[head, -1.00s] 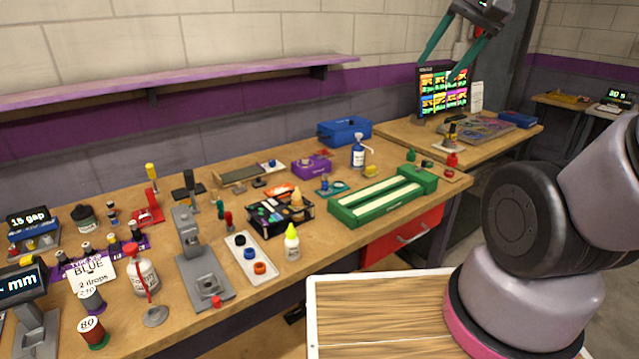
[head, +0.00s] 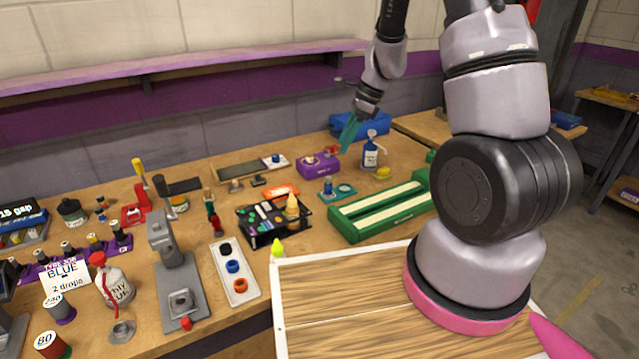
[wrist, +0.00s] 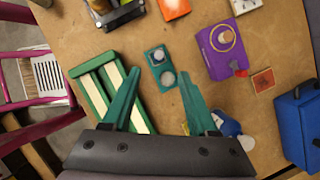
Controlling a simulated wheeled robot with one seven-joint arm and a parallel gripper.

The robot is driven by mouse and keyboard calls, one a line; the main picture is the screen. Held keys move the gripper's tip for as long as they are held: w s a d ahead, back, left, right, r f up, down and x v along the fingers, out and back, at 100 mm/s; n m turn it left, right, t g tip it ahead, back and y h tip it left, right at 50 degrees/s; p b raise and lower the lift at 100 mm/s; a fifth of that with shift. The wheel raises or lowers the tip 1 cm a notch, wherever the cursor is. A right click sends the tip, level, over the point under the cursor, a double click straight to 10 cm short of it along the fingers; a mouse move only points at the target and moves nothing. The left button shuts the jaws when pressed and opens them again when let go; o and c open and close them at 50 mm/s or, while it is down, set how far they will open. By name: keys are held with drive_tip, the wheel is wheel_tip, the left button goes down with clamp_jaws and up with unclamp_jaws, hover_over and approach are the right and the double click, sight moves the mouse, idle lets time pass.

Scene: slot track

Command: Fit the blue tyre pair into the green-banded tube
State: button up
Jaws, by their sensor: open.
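A blue ring-shaped tyre piece (head: 233,266) lies on the white tray (head: 246,296), between a black one (head: 225,249) and an orange one (head: 240,286). I cannot tell whether it is a pair. A red cylinder marked 80 with a green band at its base (head: 67,351) stands at the front left; I cannot tell whether it is the green-banded tube. My gripper (head: 348,135) has teal fingers. It is open and empty above the back of the bench, far from the tray. In the wrist view my gripper (wrist: 159,80) spreads over the teal plate (wrist: 154,58).
The green slot track (head: 374,221), purple box (head: 320,164), blue pump bottle (head: 371,154) and blue toolbox (head: 375,124) lie around my gripper. A black organiser (head: 262,237) and a grey press (head: 172,285) flank the white tray. A wood-topped board (head: 340,290) is in front.

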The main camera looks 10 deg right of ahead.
approach(328, 177)
drive_tip(key=x, duration=0.3)
drive_tip(key=shift+x, duration=2.75)
clamp_jaws()
